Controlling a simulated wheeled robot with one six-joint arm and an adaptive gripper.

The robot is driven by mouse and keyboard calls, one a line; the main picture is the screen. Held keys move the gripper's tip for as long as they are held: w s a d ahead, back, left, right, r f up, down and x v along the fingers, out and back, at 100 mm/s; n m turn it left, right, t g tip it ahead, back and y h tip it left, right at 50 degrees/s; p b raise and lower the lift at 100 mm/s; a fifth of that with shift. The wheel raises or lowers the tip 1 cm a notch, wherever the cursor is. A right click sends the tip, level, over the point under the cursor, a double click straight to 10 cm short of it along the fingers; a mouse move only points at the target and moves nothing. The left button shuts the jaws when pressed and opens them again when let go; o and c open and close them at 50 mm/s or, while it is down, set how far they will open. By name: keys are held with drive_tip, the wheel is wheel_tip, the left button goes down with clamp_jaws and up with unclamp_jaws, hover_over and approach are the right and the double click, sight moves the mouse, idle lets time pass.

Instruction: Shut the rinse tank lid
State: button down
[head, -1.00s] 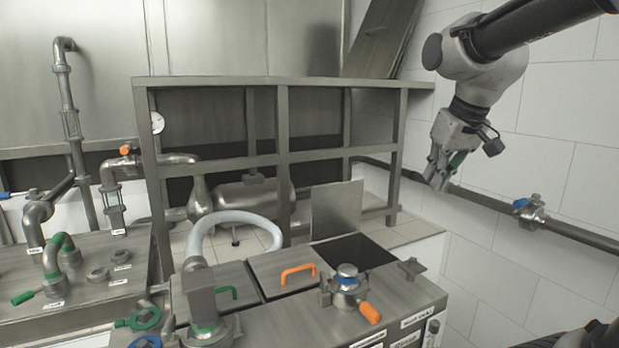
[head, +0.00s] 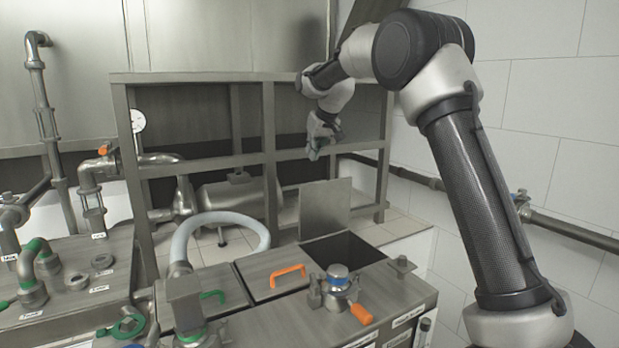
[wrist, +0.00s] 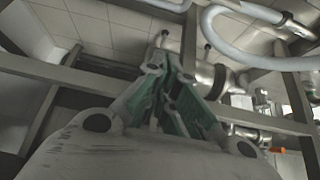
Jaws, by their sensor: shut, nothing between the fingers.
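A square metal lid (head: 325,208) stands upright at the back edge of a dark open tank (head: 348,248) in the head view. I take this as the rinse tank, but the labels are too small to read. My gripper (head: 314,153) hangs above the upright lid in the picture, apart from it and seemingly near the frame behind. Its fingers, with green pads, are shut and empty in the wrist view (wrist: 166,62). The lid cannot be made out in the wrist view.
A shut lid with an orange handle (head: 287,272) lies left of the opening. A valve with an orange lever (head: 337,288) stands in front. A grey hose (head: 222,220) curves at left. A metal frame (head: 200,78) stands behind, with a pipe (head: 575,230) along the right wall.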

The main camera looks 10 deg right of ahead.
wheel_tip(320, 180, down, 10)
drive_tip(key=w, duration=0.2)
drive_tip(key=shift+a+r, duration=0.2)
drive_tip(key=shift+a, duration=0.2)
idle(0.4)
